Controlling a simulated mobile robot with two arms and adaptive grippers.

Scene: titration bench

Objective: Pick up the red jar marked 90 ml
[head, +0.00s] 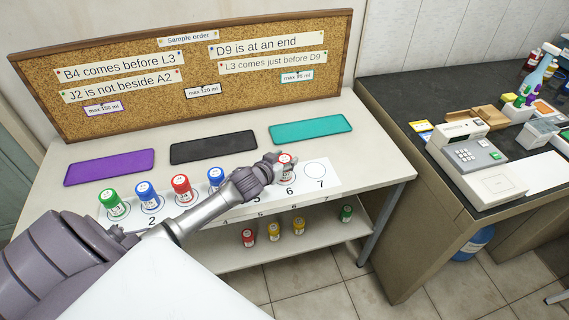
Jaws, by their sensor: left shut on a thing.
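My left gripper (277,160) reaches across the white bench and is shut on a red-capped jar (286,168) with a white label. The jar is upright just behind the number 6; I cannot tell whether it is touching the bench. Its label is too small to read. Another red jar (181,187) stands in the row on the white numbered strip (305,190), and a third red jar (248,237) is on the lower shelf. My right gripper is not in view.
A green jar (112,204) and blue jars (147,194) share the row. Purple (110,167), black (213,147) and teal (311,129) mats lie behind. The corkboard (190,75) stands at the back. The circle above 7 is empty. A dark counter (400,90) is at right.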

